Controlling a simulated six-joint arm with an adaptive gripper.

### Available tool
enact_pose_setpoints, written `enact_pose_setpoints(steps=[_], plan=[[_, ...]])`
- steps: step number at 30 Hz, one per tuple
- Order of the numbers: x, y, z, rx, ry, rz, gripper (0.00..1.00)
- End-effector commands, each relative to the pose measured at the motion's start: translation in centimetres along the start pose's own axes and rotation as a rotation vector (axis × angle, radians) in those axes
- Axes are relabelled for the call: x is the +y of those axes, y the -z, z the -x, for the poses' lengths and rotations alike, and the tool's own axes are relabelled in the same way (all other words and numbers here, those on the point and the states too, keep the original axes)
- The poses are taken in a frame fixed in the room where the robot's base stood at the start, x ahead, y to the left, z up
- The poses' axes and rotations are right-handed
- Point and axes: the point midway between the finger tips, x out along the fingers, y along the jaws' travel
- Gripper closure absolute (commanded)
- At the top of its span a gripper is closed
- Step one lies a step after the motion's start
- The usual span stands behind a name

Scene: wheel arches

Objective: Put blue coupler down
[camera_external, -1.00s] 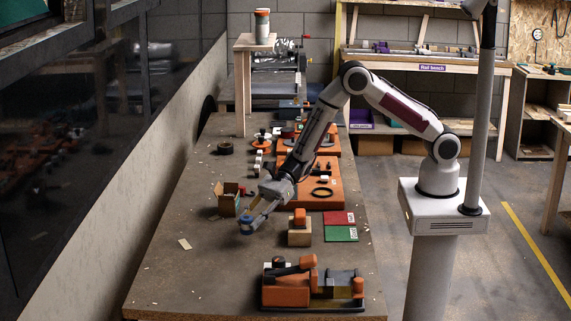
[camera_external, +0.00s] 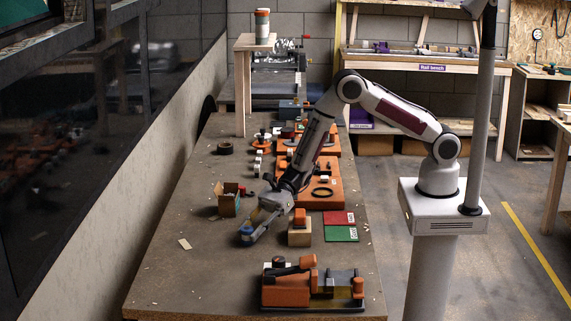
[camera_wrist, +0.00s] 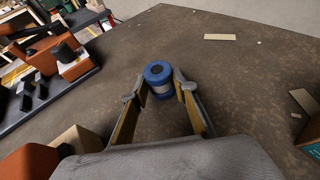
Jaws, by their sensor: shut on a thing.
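The blue coupler (camera_wrist: 159,78) is a short blue cylinder with a pale band and a dark hole in its top. In the wrist view it sits between the two fingertips of my gripper (camera_wrist: 158,90), which are shut on its sides. In the external view the coupler (camera_external: 246,231) is a small blue shape at the end of my gripper (camera_external: 248,235). It is at or just above the brown bench top (camera_external: 200,270); I cannot tell whether it touches.
An open cardboard box (camera_external: 228,203) stands behind the gripper. A wooden block with an orange top (camera_external: 300,232) stands to its right. An orange fixture (camera_external: 310,287) is at the front. The bench left of the coupler is mostly clear.

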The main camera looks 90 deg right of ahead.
Motion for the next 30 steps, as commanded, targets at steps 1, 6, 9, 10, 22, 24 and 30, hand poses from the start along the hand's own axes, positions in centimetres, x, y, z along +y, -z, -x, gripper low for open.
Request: enact_pose_setpoints(steps=[1, 6, 9, 10, 22, 24, 30], plan=[[0.0, 0.0, 0.0, 0.0, 0.0, 0.0, 0.87], [0.0, 0.3, -0.1, 0.0, 0.0, 0.0, 0.87], [0.0, 0.2, -0.1, 0.0, 0.0, 0.0, 0.56], [0.0, 0.2, -0.1, 0.0, 0.0, 0.0, 0.56], [0.0, 0.1, 0.0, 0.0, 0.0, 0.0, 0.56], [0.0, -0.1, 0.1, 0.0, 0.001, 0.0, 0.56], [-0.1, -0.1, 1.7, 0.003, 0.002, 0.0, 0.56]])
